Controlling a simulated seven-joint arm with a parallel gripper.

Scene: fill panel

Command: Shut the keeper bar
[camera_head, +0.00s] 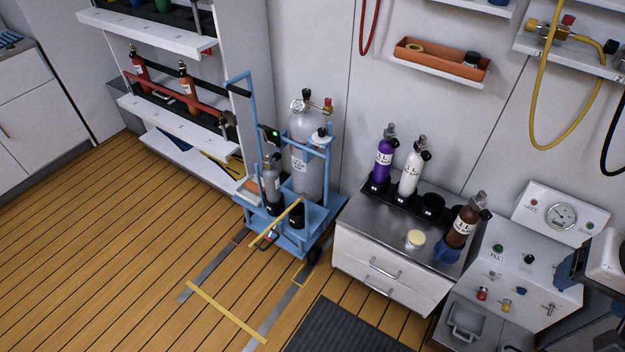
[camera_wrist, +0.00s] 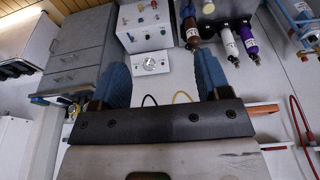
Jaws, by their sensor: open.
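A blue cylinder cart (camera_head: 292,232) stands against the wall in the head view, holding a large grey cylinder (camera_head: 307,150) and a small grey cylinder (camera_head: 271,180). A thin yellow bar (camera_head: 276,222) sticks out from the cart's front, low down, angled toward the floor. A red bar (camera_head: 172,96) runs across the front of the bottle shelf at left. Neither bar is labelled, so I cannot tell for certain which is the keeper bar. My gripper (camera_wrist: 160,62) is open and empty, its blue fingers apart, well away from both bars. Part of the cart shows in the wrist view (camera_wrist: 300,18).
A steel-topped drawer cabinet (camera_head: 368,213) with several bottles stands right of the cart. A fill panel (camera_head: 518,275) with gauge and knobs is at far right, near my gripper. An orange tray (camera_head: 440,60) hangs above. The wooden floor (camera_head: 120,265) is clear at left.

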